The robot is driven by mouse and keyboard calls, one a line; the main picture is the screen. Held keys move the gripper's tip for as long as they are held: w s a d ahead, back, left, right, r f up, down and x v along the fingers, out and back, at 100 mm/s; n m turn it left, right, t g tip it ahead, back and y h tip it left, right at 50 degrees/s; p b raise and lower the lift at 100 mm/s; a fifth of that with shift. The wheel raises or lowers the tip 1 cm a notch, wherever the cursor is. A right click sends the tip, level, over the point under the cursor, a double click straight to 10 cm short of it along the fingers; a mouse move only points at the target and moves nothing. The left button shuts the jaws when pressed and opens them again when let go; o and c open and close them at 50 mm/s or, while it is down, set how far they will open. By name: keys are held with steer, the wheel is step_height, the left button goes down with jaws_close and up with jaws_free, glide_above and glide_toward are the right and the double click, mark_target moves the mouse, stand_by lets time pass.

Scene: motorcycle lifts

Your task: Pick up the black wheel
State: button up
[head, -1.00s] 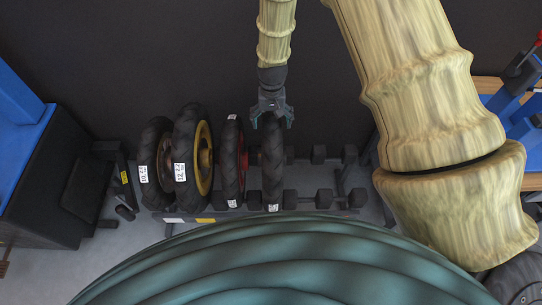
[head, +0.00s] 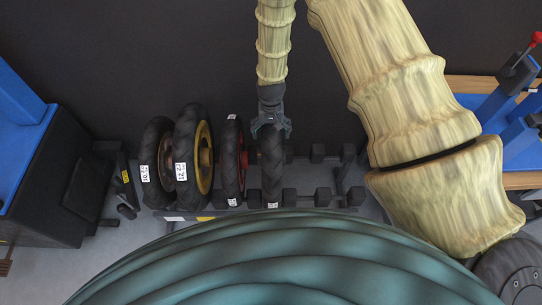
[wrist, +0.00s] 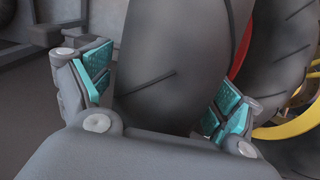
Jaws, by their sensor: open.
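Several black wheels stand upright in a row on a low rack. The rightmost black wheel (head: 272,175) has a small white label low on its tread and no coloured rim showing. My gripper (head: 271,128) is at the top of this wheel, pointing down. In the wrist view the open gripper (wrist: 155,95) has its two teal-padded fingers on either side of the dark tyre (wrist: 175,60). The left finger shows a gap to the tyre; I cannot tell whether the right finger touches it.
Left of it stand a red-rimmed wheel (head: 232,165), a yellow-rimmed wheel (head: 190,160) and another wheel (head: 157,165). The rack (head: 300,197) has free room to the right. A dark wall rises behind. Blue equipment (head: 25,140) stands at left.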

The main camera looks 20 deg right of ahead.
jaws_close()
steer(key=shift+w+r, duration=0.15)
stand_by(0.4)
steer(key=shift+r, duration=0.4)
steer(key=shift+r+b, duration=0.8)
steer(key=shift+r, duration=3.95)
